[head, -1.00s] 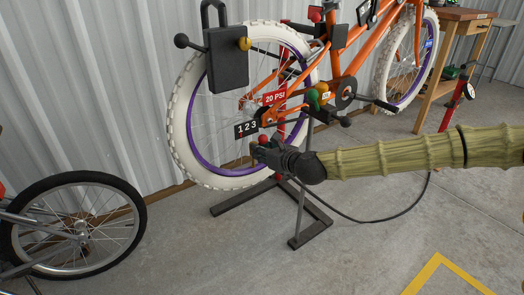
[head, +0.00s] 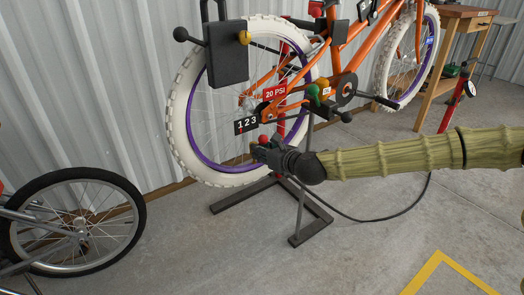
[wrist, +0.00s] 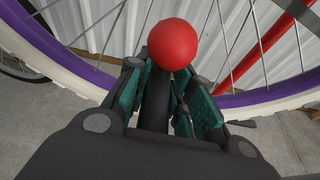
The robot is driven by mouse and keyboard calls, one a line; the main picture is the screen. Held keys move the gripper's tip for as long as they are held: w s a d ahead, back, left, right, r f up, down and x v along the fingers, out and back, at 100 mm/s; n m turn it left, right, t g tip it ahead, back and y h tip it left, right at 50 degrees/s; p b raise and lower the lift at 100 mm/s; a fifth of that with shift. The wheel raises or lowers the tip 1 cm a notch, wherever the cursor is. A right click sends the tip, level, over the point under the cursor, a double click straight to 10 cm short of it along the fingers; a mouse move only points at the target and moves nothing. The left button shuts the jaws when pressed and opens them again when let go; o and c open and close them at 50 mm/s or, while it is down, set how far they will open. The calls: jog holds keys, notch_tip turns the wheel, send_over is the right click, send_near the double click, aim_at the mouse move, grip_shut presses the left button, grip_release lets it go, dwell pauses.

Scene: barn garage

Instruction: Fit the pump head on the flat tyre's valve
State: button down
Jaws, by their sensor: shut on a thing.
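The white tyre (head: 180,110) on a purple rim belongs to the orange bicycle's rear wheel, beside a red "20 PSI" tag. My gripper (head: 262,151) is at the lower part of this wheel, in front of the spokes just above the rim. It is shut on the pump head, a dark body (wrist: 155,100) with a red ball (wrist: 172,45), seen between the teal finger pads in the wrist view. A small brass-coloured part shows at the gripper's tip in the head view. I cannot tell the valve apart, nor whether the pump head touches it.
A black hose (head: 385,219) runs from my gripper towards the red floor pump (head: 452,106) at right. A dark stand (head: 318,222) holds the bicycle. Another wheel (head: 135,215) is at left, and a workbench (head: 465,20) at back right.

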jog(key=shift+f+b, duration=0.75)
jog(key=shift+f, duration=0.35)
dwell(0.3)
jog(key=c, duration=1.2)
grip_release()
jog(key=shift+o, duration=0.2)
jog(key=v, duration=1.2)
jog(key=shift+f, duration=0.1)
